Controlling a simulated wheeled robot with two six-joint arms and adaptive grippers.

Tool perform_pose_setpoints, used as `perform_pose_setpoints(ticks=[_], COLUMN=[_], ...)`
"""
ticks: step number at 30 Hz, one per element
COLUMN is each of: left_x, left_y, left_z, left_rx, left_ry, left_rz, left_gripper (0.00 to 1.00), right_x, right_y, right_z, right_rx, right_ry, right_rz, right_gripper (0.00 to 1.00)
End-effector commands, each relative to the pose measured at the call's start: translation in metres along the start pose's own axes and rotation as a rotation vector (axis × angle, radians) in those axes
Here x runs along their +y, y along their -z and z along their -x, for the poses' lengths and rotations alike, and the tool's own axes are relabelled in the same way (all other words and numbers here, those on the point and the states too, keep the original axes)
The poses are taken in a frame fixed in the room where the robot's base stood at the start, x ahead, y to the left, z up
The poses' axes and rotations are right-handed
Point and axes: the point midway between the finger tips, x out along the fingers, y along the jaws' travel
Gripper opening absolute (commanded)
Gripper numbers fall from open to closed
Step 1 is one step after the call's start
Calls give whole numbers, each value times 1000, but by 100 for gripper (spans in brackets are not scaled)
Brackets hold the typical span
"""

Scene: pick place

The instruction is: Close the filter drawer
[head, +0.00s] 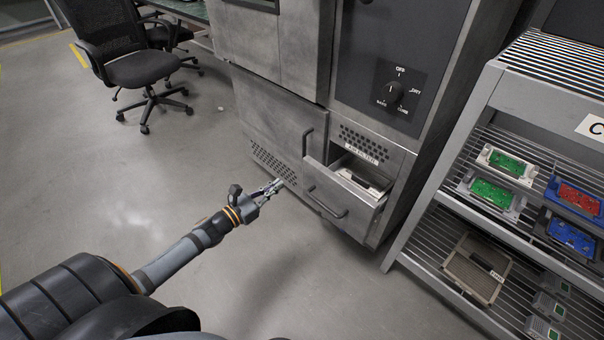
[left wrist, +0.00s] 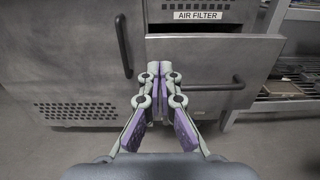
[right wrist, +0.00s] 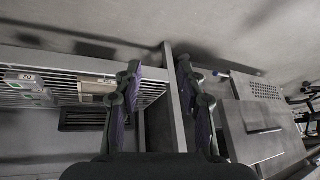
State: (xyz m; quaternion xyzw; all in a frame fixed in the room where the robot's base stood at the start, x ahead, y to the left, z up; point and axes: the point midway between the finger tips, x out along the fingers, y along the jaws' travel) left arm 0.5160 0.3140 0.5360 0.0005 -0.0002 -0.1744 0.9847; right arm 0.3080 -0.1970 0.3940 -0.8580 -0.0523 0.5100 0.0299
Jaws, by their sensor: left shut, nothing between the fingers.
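The filter drawer (head: 350,212) is a grey metal drawer low in the machine, standing pulled out below the AIR FILTER label (left wrist: 197,15). A dark and white filter (head: 368,180) shows inside it. Its bar handle (head: 325,205) is on the front, and the drawer front (left wrist: 222,65) also shows in the left wrist view. My left gripper (head: 275,186) is shut and empty, left of the handle in the head view. In the left wrist view its fingertips (left wrist: 160,70) overlap the drawer's left part; contact cannot be told. My right gripper (right wrist: 158,66) has its fingers apart and looks empty.
A wire shelf rack (head: 456,205) with circuit boards in trays stands right of the machine. The machine's lower door (head: 272,115) has a vertical handle left of the drawer. An office chair (head: 130,62) stands at back left. The floor (head: 130,190) before the machine is clear.

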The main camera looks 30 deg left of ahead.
Motion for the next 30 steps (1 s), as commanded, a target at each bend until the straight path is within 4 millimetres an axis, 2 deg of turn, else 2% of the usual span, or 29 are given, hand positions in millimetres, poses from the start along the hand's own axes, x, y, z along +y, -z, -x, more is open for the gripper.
perform_pose_setpoints(ticks=[1, 11, 20, 21, 30], left_x=[0, 0, 1, 1, 1], left_y=[1, 0, -1, -2, -3], left_z=[-2, -18, -46, -50, -86], left_rx=[0, -2, -3, -3, -2], left_ry=[0, -1, -4, -5, -4], left_rz=[-1, 1, 1, 1, 3], left_gripper=[0, 0, 0, 0, 0], right_x=[1, 4, 5, 5, 4], right_y=[12, 85, 146, 147, 86], right_z=[0, 8, 34, 35, 11], right_rx=[46, 344, 597, 600, 352], right_ry=[-3, -20, -34, -34, -20], right_rz=[3, 20, 39, 39, 19], right_gripper=[40, 40, 40, 40, 40])
